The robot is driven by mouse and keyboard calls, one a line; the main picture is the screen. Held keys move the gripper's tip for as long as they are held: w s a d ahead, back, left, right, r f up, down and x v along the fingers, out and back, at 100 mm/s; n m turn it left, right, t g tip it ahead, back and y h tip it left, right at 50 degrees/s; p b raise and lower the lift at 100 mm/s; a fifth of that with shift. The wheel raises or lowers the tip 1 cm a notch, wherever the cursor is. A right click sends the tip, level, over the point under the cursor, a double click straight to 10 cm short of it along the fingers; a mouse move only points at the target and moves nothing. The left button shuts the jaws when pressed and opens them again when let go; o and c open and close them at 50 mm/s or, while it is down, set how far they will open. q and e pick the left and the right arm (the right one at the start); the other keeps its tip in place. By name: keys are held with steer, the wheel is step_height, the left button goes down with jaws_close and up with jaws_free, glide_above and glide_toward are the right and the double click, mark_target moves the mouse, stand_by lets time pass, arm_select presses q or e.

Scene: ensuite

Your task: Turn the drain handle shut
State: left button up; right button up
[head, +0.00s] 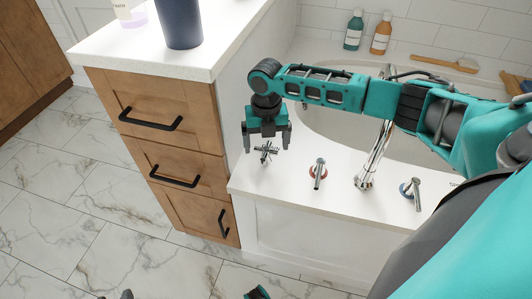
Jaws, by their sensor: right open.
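The drain handle (266,153) is a small metal cross-shaped handle on the white tub deck, at its left end. My right gripper (267,140) is open and points down just above the handle, with one finger to each side as seen here. I cannot tell whether the fingers touch the handle. My left gripper is not clearly seen.
To the right on the deck (288,187) stand a red-based lever (318,172), a chrome spout (373,158) and a blue-based lever (411,190). A wooden drawer cabinet (160,98) with a white top stands left. Bottles (354,30) and a brush (445,63) are behind the tub.

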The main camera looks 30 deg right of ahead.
steer(key=shift+f+b, duration=0.3)
steer(key=shift+f, duration=1.15)
steer(key=c, duration=1.1)
